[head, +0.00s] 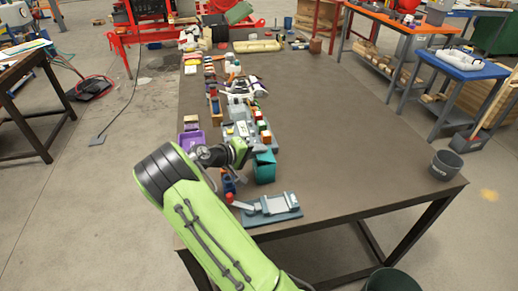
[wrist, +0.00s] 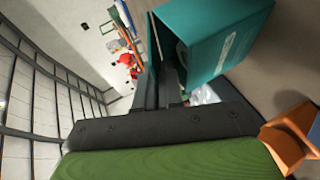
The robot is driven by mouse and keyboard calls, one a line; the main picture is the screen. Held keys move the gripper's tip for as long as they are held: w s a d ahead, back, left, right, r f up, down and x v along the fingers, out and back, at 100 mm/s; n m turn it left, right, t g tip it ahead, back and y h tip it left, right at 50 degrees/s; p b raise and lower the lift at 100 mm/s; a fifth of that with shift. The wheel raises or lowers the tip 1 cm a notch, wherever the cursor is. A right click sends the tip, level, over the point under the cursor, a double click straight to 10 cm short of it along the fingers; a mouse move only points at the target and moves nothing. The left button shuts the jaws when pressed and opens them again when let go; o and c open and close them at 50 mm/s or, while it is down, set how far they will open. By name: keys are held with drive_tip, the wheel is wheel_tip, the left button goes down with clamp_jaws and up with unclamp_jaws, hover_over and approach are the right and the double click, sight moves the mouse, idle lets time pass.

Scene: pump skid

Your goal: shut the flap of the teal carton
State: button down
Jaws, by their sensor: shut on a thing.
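The teal carton (head: 264,173) stands on the brown table, right by my gripper (head: 247,152). Its top edge looks tilted or raised on the right in the head view. In the wrist view the carton (wrist: 215,38) fills the upper middle, with pale lettering on one face. My gripper's dark fingers (wrist: 162,78) reach up against the carton's left side there. The fingers are shut on a thin part at the carton's edge, which looks like its flap. The fingers and wrist hide most of that flap, so its angle is hard to tell.
A grey clamp-like fixture with a red knob (head: 268,206) lies in front of the carton. A purple bin (head: 191,140) is left of my wrist. Several small items crowd the table behind. The table's right side is clear up to a dark bucket (head: 446,165).

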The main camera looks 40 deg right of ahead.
drive_tip(key=shift+f, duration=0.15)
idle(0.4)
drive_tip(key=c, duration=1.3)
unclamp_jaws()
drive_tip(key=shift+c, duration=0.2)
